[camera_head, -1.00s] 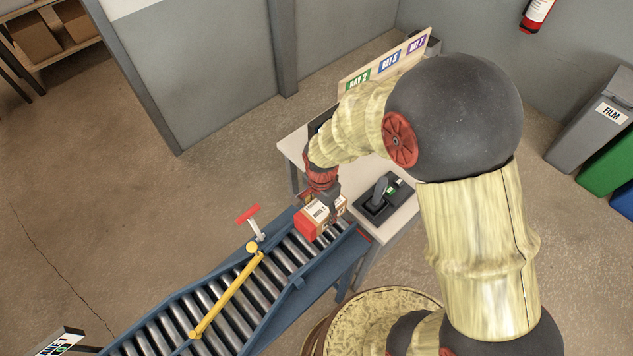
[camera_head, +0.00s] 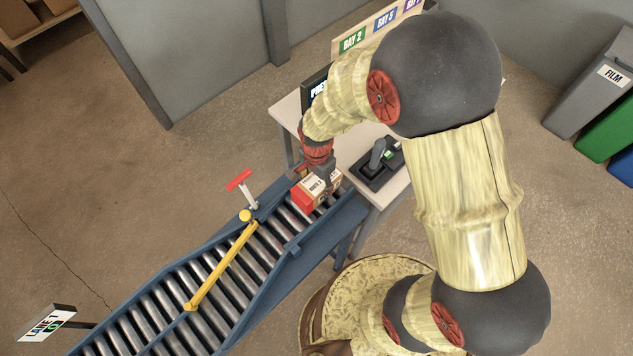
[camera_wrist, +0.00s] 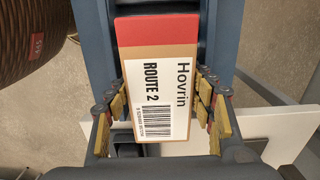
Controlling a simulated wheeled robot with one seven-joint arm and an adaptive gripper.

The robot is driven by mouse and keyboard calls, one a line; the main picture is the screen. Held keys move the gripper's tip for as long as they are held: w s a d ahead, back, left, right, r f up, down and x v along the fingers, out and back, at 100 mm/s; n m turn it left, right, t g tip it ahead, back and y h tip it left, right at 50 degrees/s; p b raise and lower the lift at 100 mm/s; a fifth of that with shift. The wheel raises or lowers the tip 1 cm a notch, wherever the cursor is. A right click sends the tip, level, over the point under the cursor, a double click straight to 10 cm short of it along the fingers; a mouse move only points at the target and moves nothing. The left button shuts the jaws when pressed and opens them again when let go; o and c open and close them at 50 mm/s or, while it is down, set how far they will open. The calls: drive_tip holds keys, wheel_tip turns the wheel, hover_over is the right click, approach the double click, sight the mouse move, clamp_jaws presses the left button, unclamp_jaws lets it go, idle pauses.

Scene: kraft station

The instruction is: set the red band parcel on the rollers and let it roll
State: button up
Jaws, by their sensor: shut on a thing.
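The red band parcel (camera_head: 312,193) is a small brown carton with a red end and a white label. In the wrist view the parcel (camera_wrist: 158,72) shows the words "Hovrin" and "Route 2", with its red end away from me. My gripper (camera_head: 326,178) is shut on it, with one finger pad along each side in the wrist view (camera_wrist: 160,98). The rollers (camera_head: 262,246) slope in a blue-framed conveyor. The parcel is over their upper end; I cannot tell whether it touches them.
A yellow bar (camera_head: 222,262) crosses the rollers below the parcel, beside a red-topped handle (camera_head: 239,180). A pale table (camera_head: 290,112) stands behind, with a black device (camera_head: 377,166) and a bay sign board (camera_head: 378,30). A Lane 1 sign (camera_head: 47,325) stands lower left.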

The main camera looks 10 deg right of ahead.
drive_tip(key=shift+f, duration=0.25)
drive_tip(key=o, duration=1.5)
drive_tip(key=shift+o, duration=0.2)
drive_tip(key=shift+r, duration=0.1)
wheel_tip(320, 180, up, 12)
drive_tip(key=shift+f, duration=0.1)
